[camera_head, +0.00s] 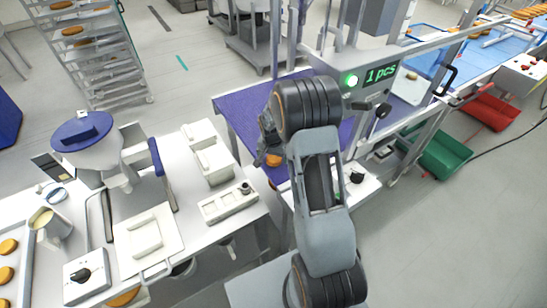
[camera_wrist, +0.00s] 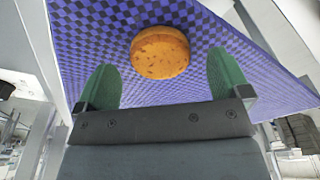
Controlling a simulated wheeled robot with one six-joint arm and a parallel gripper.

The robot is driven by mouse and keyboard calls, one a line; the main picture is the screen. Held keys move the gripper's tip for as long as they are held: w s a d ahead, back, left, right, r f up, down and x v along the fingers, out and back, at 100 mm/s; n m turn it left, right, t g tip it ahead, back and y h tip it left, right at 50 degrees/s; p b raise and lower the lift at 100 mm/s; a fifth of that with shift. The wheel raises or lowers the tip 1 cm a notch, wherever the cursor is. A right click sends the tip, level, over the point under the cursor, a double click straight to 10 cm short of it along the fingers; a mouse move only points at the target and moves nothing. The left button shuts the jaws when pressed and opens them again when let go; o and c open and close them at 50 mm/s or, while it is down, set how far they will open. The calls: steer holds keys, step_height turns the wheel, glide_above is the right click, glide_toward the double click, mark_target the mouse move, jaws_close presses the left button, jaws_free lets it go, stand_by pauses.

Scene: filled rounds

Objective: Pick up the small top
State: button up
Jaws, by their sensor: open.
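A small top (camera_wrist: 160,52), a round golden-brown piece with darker specks, lies on the blue checkered belt (camera_wrist: 95,20) in the wrist view. My gripper (camera_wrist: 164,88) is open, its two green fingers apart with nothing between them. The top is beyond the fingertips, roughly centred between them. In the head view my gripper (camera_head: 268,152) hangs over the purple-blue belt (camera_head: 232,106), mostly hidden by my arm. A bit of orange-brown shows beside it, too small to identify surely.
A white worktable with a funnel device (camera_head: 90,150) is at the left. A tray of rounds (camera_head: 28,240) is at the far left. Green (camera_head: 446,150) and red (camera_head: 490,110) bins sit on the floor.

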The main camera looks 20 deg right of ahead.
steer(key=shift+f, duration=0.75)
steer(key=c, duration=0.8)
steer(key=shift+o, duration=0.2)
